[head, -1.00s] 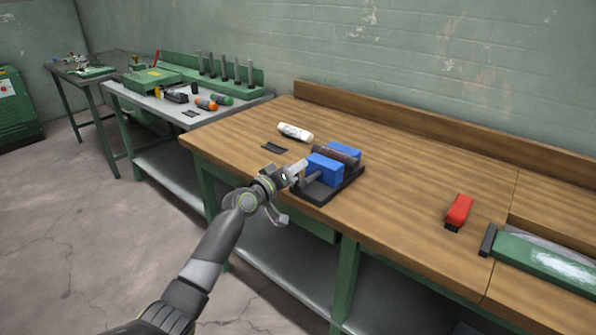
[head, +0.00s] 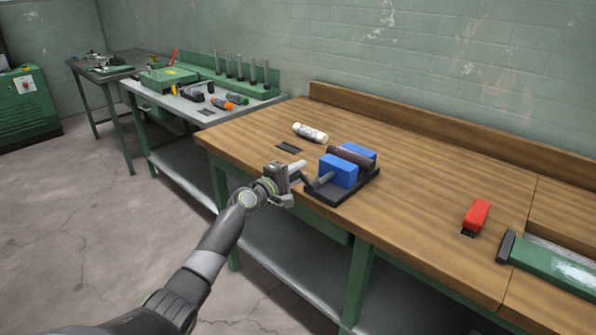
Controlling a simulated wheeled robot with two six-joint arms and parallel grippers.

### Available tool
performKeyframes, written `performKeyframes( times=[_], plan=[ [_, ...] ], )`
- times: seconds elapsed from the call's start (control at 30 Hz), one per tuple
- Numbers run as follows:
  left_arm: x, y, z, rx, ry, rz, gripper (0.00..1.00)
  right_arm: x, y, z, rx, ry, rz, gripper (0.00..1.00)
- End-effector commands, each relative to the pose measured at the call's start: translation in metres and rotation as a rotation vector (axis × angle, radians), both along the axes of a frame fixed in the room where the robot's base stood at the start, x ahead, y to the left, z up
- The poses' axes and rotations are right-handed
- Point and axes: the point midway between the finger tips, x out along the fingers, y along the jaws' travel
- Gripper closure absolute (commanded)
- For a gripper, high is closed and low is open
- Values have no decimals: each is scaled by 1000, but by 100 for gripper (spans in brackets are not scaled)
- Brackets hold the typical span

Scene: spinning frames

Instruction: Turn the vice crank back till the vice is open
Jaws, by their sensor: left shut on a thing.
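The vice (head: 338,171) has two blue jaws on a dark base plate (head: 334,196) near the front edge of the wooden bench. A dark brown cylinder (head: 351,157) lies between the jaws. The crank (head: 313,183) is at the vice's front left end, with a grey screw running into the near jaw. My left gripper (head: 288,178) is at the crank, shut on its handle, whose pale end (head: 297,165) sticks out past the fingers. The fingers partly hide the crank. My right gripper is not in view.
The bench between is clear.

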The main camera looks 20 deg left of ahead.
Motion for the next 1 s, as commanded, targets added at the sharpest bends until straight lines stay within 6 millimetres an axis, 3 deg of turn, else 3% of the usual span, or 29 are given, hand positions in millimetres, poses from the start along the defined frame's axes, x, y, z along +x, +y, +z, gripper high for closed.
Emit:
performKeyframes(
  times=[0.4,1.0],
  plan=[
    [3,-2,-6,-202,65,-9,99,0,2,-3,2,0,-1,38],
    [3,-2,-6,-235,72,-10,99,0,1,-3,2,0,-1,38]
  ],
)
